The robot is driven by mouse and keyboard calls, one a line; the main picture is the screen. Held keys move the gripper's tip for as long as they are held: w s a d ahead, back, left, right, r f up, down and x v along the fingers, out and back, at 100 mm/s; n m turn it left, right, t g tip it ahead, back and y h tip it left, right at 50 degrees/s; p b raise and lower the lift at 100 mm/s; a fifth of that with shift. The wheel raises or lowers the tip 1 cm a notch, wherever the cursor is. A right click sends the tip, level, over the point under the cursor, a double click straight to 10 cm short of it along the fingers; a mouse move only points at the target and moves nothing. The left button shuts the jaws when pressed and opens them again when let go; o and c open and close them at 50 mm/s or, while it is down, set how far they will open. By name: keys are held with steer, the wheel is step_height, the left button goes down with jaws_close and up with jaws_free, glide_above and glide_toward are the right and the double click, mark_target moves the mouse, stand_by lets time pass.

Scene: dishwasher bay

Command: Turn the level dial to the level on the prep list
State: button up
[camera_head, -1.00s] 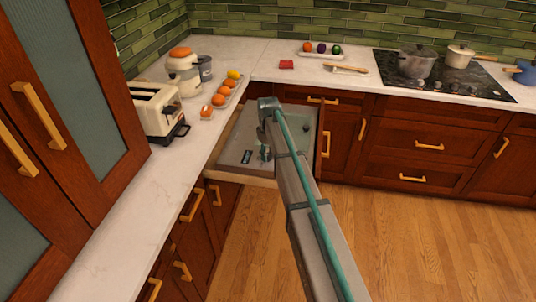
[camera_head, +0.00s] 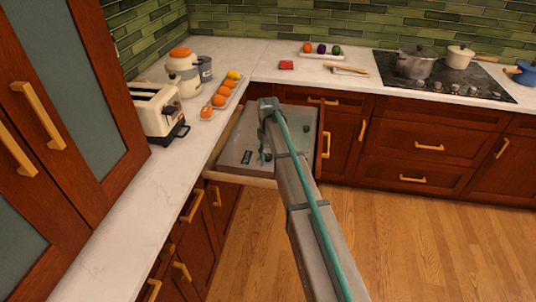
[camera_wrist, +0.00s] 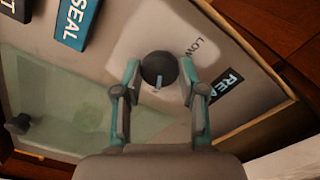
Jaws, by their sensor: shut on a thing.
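The level dial (camera_wrist: 160,68) is a dark round knob on a pale plate in the wrist view. A small light mark shows at its lower edge, toward my gripper's palm. The word LOW (camera_wrist: 202,48) is printed to its upper right; other level words are not visible. My gripper (camera_wrist: 160,76) has one teal-and-grey finger on each side of the dial and is shut on it. In the head view my arm hides the dial and most of my gripper over the open drawer-like unit (camera_head: 228,166). I see no readable prep list.
Blue SEAL (camera_wrist: 76,22) and dark REA… (camera_wrist: 226,86) labels lie near the dial. A greenish translucent panel (camera_wrist: 60,95) with a black knob (camera_wrist: 17,123) is at left. A toaster (camera_head: 158,110) and fruit tray (camera_head: 232,88) stand on the counter left of the unit.

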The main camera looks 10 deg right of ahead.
mark_target(268, 156)
steer(key=o, duration=1.1)
steer(key=shift+o, duration=0.2)
step_height(268, 156, up, 12)
